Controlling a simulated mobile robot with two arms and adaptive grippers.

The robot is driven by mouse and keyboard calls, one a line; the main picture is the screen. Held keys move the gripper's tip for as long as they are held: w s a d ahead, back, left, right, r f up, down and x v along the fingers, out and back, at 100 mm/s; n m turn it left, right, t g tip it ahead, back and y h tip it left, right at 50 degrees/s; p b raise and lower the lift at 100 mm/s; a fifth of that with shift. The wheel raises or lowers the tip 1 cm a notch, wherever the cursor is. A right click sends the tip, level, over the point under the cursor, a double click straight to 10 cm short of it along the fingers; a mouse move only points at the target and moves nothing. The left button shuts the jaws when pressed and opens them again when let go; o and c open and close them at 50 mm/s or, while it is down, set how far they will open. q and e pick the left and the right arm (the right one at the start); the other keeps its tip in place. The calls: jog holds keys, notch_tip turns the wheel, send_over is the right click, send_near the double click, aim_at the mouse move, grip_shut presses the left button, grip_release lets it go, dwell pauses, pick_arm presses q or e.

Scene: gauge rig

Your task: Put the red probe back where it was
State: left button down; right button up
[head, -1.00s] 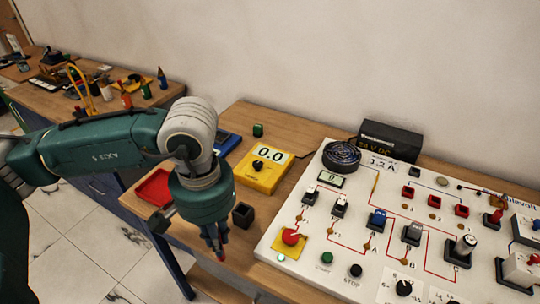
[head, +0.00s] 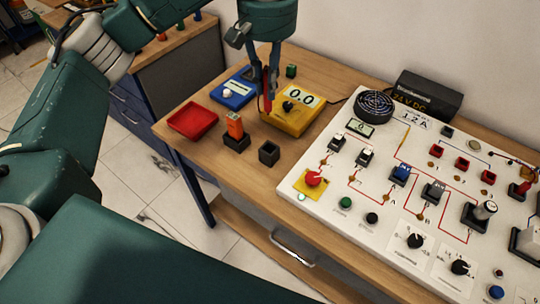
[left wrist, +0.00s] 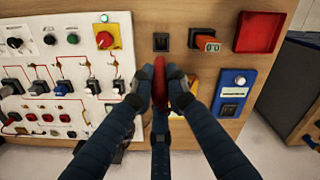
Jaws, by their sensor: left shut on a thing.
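My left gripper (head: 265,78) points down, shut on the red probe (head: 267,98), in front of the yellow meter (head: 288,121) that reads 0.0. In the left wrist view the red probe (left wrist: 159,82) stands between the fingertips of my gripper (left wrist: 160,88). An empty-looking square black holder (head: 268,153) stands nearer the table's front edge, apart from the probe; it also shows in the left wrist view (left wrist: 161,41). Left of it, a second black holder (head: 236,143) bears an orange block (head: 235,124). My right gripper is not in view.
A red tray (head: 192,120) lies at the table's left. A blue device (head: 234,92) is behind the orange block. The white circuit panel (head: 330,200) with switches and knobs fills the right.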

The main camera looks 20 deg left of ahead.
pick_arm(q)
jog(key=shift+w+r, duration=0.35)
jog(key=shift+r, duration=0.1)
notch_tip(320, 180, down, 20)
jog(key=p, duration=0.5)
jog(key=shift+w+r, duration=0.1)
jog(key=shift+r, duration=0.1)
jog(key=shift+f+b, duration=0.2)
jog(key=shift+b, duration=0.1)
jog(key=c, duration=1.7)
grip_release()
